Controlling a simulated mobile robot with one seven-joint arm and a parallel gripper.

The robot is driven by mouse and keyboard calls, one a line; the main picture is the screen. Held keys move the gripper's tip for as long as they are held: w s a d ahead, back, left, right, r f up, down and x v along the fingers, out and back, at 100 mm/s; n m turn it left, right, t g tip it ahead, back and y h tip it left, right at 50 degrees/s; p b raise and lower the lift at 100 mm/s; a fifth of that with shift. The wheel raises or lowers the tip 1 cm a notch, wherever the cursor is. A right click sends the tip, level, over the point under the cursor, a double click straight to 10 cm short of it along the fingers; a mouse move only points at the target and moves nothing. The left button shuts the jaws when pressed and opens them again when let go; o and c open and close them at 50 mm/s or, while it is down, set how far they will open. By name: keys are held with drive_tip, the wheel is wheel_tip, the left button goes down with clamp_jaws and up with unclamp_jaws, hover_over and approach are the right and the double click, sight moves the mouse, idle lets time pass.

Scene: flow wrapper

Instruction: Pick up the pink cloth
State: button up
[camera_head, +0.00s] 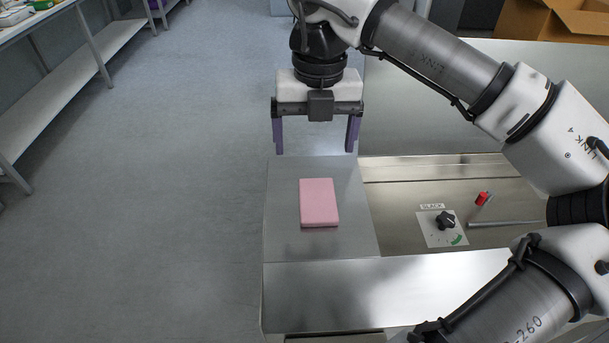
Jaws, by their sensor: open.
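The pink cloth (319,201) is a flat, folded rectangular block. It lies on the bare metal top (285,235) at the left end of the machine. My gripper (315,151) points down with its two purple fingers wide apart. It is open and empty. In the picture it appears just above the far edge of the metal top, beyond the cloth and apart from it. Its exact height over the surface cannot be told from this one view.
To the right are a black knob (445,220) on a white plate, a small red part (483,198) and a metal rod (504,224). A cardboard box (552,20) stands at the back right. Shelving (60,90) is at the left, with clear floor between.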

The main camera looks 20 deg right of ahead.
drive_tip(key=p, duration=0.1)
hover_over(318, 200)
wheel_tip(318, 200, down, 7)
drive_tip(key=shift+f, duration=0.2)
drive_tip(key=shift+f+p, duration=1.05)
drive_tip(key=shift+f, duration=2.05)
drive_tip(key=shift+c, duration=0.3)
drive_tip(key=c, duration=1)
drive_tip(key=shift+r, duration=0.15)
wheel_tip(318, 200, up, 20)
drive_tip(key=b, duration=0.3)
